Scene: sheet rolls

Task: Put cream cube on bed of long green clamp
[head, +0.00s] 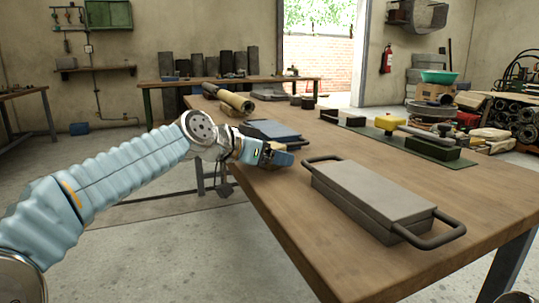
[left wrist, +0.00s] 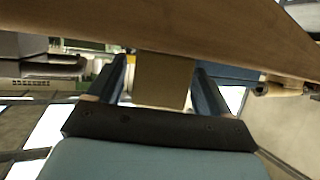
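My left gripper (head: 280,157) is at the left edge of the wooden table, beside a blue flat piece. In the left wrist view, its two dark blue fingers (left wrist: 160,85) stand on either side of a tan block (left wrist: 163,80), which looks like the cream cube in shade. The block sits close to the palm and appears held; its far side is hidden. My right gripper is not in view.
A grey slab with two dark handles (head: 375,195) lies at the table's near right. The blue flat piece (head: 272,130) lies by my left gripper, with tan rolls (head: 235,101) beyond.

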